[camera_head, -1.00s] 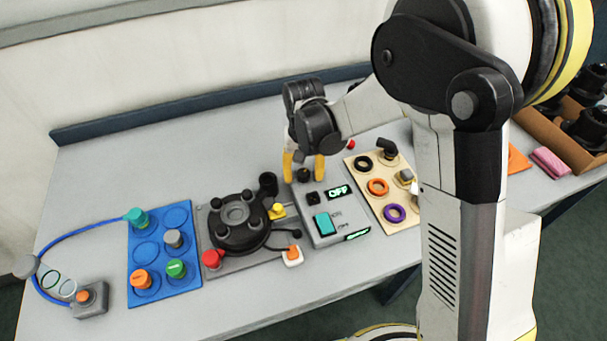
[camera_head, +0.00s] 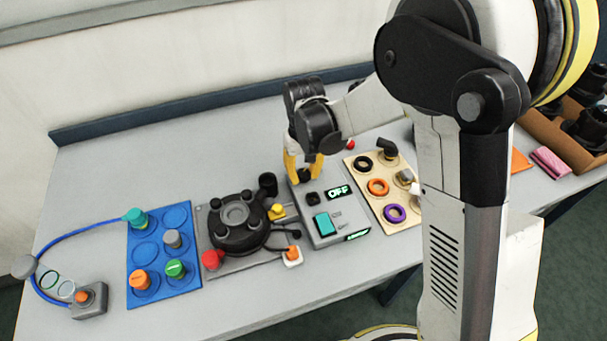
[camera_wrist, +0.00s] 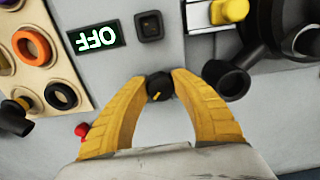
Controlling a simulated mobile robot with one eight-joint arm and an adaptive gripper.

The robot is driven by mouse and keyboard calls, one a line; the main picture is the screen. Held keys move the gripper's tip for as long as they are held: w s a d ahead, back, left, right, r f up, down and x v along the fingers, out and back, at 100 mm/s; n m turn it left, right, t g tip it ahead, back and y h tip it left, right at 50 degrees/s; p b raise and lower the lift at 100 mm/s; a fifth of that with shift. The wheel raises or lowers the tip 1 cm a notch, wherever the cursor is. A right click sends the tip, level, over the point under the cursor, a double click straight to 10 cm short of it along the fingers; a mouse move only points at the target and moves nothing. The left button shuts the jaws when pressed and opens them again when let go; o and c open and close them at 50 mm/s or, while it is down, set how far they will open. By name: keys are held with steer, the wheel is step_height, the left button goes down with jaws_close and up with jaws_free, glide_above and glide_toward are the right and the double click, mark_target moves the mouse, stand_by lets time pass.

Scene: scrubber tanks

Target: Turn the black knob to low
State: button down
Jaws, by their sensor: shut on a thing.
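The black knob (camera_wrist: 159,87) sits on the grey control box (camera_wrist: 205,62) and carries a short yellow pointer mark. In the wrist view it lies between the tips of my yellow fingers. My gripper (camera_wrist: 160,80) is shut on the knob, one finger on each side. In the head view my gripper (camera_head: 303,172) reaches down to the back end of the box, and the knob (camera_head: 305,175) shows partly between the fingers. The box's display (camera_head: 339,192) reads OFF in green; the display also shows in the wrist view (camera_wrist: 96,38), upside down.
A black rocker switch (camera_wrist: 149,26) and a teal switch (camera_head: 323,222) are on the same box. A beige board with rings (camera_head: 370,205) stands close on the right. A black round-topped device (camera_head: 238,222) and a blue tray (camera_head: 145,295) stand to the left.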

mark_target(305, 173)
steer(key=n, duration=0.4)
steer(key=shift+n, duration=0.3)
steer(key=shift+w+d+n, duration=0.1)
steer(key=shift+n, duration=1.9)
steer(key=c, duration=1)
jaws_free()
steer(key=shift+c, duration=0.2)
step_height(305, 173, up, 12)
